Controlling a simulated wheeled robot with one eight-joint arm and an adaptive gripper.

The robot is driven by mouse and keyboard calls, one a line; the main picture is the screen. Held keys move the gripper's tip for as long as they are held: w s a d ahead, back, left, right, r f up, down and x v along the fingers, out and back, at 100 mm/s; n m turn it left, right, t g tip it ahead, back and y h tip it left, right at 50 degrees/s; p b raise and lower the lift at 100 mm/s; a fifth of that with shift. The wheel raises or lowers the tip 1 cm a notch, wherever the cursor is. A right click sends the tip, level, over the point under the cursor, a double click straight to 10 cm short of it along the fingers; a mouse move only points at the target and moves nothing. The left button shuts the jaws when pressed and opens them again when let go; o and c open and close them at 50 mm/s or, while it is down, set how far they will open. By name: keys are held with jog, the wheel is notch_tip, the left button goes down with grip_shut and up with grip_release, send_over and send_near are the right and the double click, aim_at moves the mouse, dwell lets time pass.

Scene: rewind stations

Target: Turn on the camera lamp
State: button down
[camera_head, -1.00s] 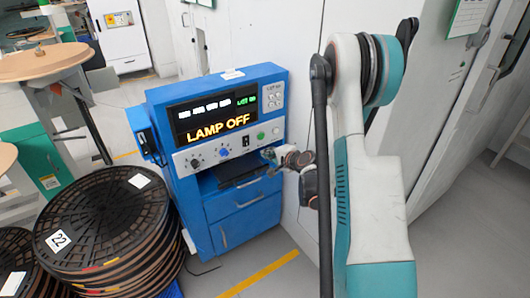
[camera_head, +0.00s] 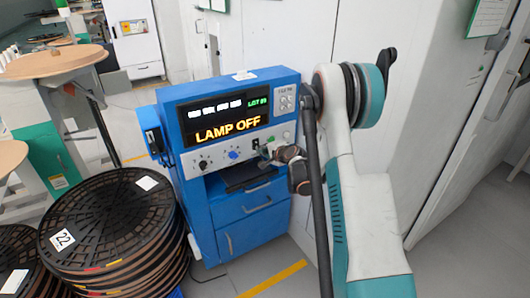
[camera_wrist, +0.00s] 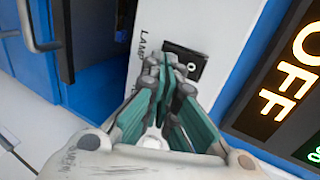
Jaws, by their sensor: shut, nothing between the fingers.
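The blue station (camera_head: 240,207) has a dark display (camera_head: 225,118) reading "LAMP OFF" in orange. In the wrist view, the black switch plate (camera_wrist: 186,57) sits beside the "LAMP" lettering, partly hidden by my fingers. My gripper (camera_head: 264,150) is at the panel beside the switch. Its teal fingers (camera_wrist: 169,62) are shut and empty, with the tips over the edge of the switch plate. I cannot tell whether they touch it.
A stack of black reels (camera_head: 105,215) stands close to the station's left side. A blue drawer (camera_head: 250,203) with a handle is below the panel. A grey-white cabinet wall (camera_head: 395,150) stands close on the right. Floor shows in front of the station.

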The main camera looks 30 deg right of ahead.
jog(key=shift+w+f, duration=0.25)
jog(key=shift+w, duration=0.15)
jog(key=shift+r, duration=0.15)
jog(key=shift+r+p, duration=0.35)
jog(key=shift+r, duration=0.35)
jog(key=shift+s, duration=0.1)
